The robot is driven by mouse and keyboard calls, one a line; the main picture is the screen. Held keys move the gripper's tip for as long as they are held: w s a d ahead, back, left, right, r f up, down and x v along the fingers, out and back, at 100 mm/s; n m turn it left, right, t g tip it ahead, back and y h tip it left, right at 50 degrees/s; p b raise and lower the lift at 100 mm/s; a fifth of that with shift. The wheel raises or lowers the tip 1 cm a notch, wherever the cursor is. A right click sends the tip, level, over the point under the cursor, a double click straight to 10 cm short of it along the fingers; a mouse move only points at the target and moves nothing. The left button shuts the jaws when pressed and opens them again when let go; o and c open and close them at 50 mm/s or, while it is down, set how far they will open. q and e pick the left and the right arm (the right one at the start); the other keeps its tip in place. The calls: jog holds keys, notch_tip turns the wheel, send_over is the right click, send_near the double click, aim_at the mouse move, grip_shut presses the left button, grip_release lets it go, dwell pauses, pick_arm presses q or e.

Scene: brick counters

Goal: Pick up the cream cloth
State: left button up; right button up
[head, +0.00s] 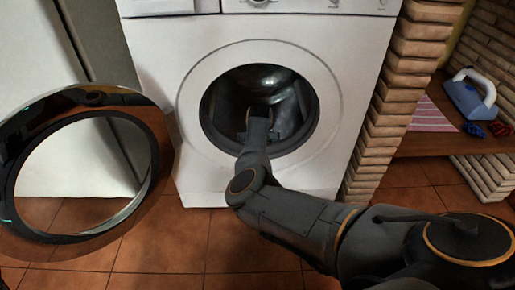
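The white washing machine (150,65) stands in front of me with its round door open. My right arm reaches from the lower right into the drum opening. My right gripper (260,113) is inside the dark drum (283,82); its fingers are too dark and small to tell whether they are open or shut. I cannot make out the cream cloth in the drum or elsewhere in view. My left gripper is not in view.
The open round door (150,175) hangs at the left. A brick pillar (383,110) is right of the machine. A wooden shelf (415,146) holds a pink striped cloth (432,117), a blue and white iron (467,97) and small red and blue things. The tiled floor (165,245) is clear.

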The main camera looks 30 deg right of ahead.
jog(key=shift+c, duration=0.2)
jog(key=c, duration=1.1)
jog(key=shift+o, duration=0.2)
